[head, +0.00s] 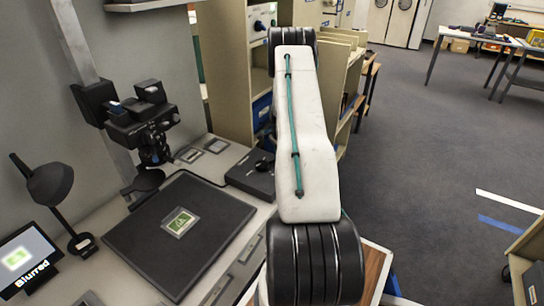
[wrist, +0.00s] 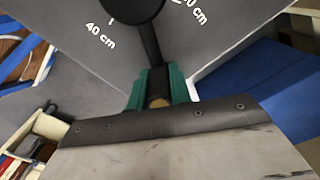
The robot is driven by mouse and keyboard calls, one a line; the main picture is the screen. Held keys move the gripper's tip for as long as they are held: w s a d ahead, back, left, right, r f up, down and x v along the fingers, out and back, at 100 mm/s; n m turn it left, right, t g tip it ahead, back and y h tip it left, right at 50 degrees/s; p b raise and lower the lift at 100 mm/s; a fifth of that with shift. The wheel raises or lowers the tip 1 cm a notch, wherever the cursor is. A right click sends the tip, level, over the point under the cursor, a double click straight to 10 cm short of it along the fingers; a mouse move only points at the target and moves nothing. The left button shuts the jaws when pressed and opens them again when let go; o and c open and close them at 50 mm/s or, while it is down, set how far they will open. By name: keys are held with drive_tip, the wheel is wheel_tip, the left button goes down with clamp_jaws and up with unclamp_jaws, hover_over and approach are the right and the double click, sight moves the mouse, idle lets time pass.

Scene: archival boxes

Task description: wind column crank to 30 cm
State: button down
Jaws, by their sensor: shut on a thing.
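In the wrist view, my gripper (wrist: 158,92) has green fingers closed around the handle end of a black crank (wrist: 147,35). The crank has a round hub at the top edge. Beside it, a grey face carries a white "40 cm" label (wrist: 100,37) on the left and another label (wrist: 197,12) on the right, ending in "0 cm" with its start hidden. In the head view, the grey column (head: 75,40) carries a black camera (head: 140,125) above a dark baseboard (head: 150,250). My own arm hides my gripper and the crank there.
A small screen (head: 28,258) shows a green patch and "Blurred". A black lamp (head: 50,185) stands beside it. A card with a green picture (head: 180,222) lies on the baseboard. Beige shelving (head: 228,65) stands behind my arm. Carpeted floor (head: 430,130) is open at right.

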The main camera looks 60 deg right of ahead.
idle(0.4)
drive_tip(key=c, duration=1.3)
unclamp_jaws()
drive_tip(key=shift+s, duration=0.1)
drive_tip(key=shift+o, duration=0.2)
drive_tip(key=shift+r, duration=3.9)
